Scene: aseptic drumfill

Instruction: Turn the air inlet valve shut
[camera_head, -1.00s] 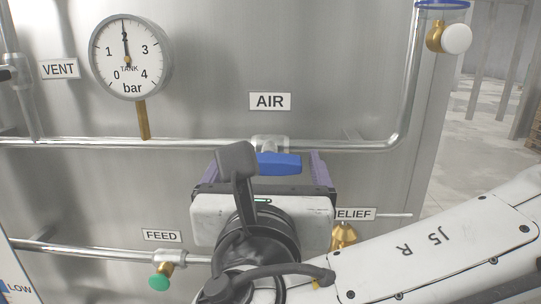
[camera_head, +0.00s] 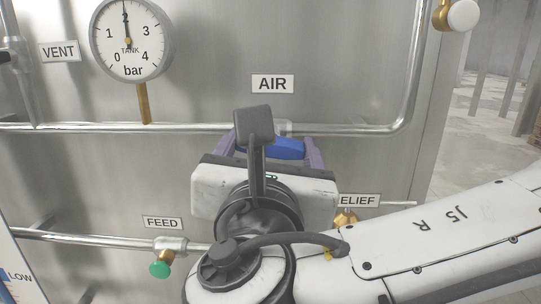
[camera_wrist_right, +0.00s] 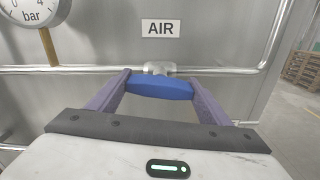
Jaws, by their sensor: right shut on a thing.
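The air inlet valve is on the horizontal pipe below the AIR label (camera_head: 272,84). Its blue handle (camera_head: 287,148) lies roughly along the pipe, and its left part is hidden behind my wrist in the head view. My right gripper (camera_head: 284,145) is shut on the handle, with the purple fingers at its two ends. In the right wrist view the blue handle (camera_wrist_right: 160,86) spans between the fingers of my right gripper (camera_wrist_right: 160,80), below the grey valve body (camera_wrist_right: 159,68). My left gripper is not in view.
A tank gauge (camera_head: 131,38) reads about 2 bar at upper left. The FEED valve's green knob (camera_head: 160,270) is at lower left. A brass relief fitting (camera_head: 345,217) is close to my right arm. A white-knobbed brass valve (camera_head: 462,15) is at upper right.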

